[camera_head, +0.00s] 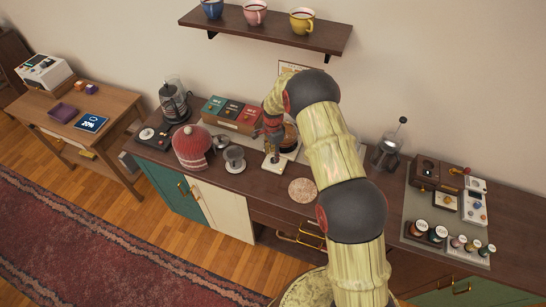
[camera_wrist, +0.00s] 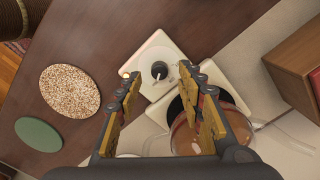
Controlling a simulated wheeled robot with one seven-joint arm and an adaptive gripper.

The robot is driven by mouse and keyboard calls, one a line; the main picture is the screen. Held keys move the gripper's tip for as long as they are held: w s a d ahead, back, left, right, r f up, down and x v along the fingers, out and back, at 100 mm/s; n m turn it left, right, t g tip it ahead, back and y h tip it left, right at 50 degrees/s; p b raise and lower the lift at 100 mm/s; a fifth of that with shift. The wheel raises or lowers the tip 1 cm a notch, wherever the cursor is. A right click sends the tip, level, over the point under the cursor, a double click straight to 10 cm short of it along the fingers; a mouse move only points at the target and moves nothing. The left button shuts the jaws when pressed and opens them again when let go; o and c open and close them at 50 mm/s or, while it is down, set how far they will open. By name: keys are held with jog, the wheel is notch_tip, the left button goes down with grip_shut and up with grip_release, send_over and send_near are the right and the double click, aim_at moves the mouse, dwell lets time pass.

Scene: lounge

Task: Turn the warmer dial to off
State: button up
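The warmer is a cream base (camera_wrist: 148,55) with a dark round plate and a glass carafe of brown liquid (camera_wrist: 195,135) on it. Its dial, a small dark knob (camera_wrist: 159,69), sits on the cream front part, with a pale mark beside it. In the head view the base (camera_head: 270,172) shows below my gripper (camera_head: 272,148), and the dial is too small to read. In the wrist view my gripper (camera_wrist: 158,88) is open and empty. Its two yellow-padded fingers stand apart, with the dial between and just beyond their tips. I see no contact.
A speckled round coaster (camera_wrist: 70,91) and a green disc (camera_wrist: 38,134) lie left in the wrist view. A red dome (camera_head: 192,147), a grey metal cup (camera_head: 235,158) and a box of packets (camera_head: 232,114) stand near the warmer. A glass press (camera_head: 388,150) stands to the right.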

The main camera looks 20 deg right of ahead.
jog(key=shift+f, duration=1.3)
jog(key=shift+c, duration=0.9)
jog(key=c, duration=0.7)
grip_shut()
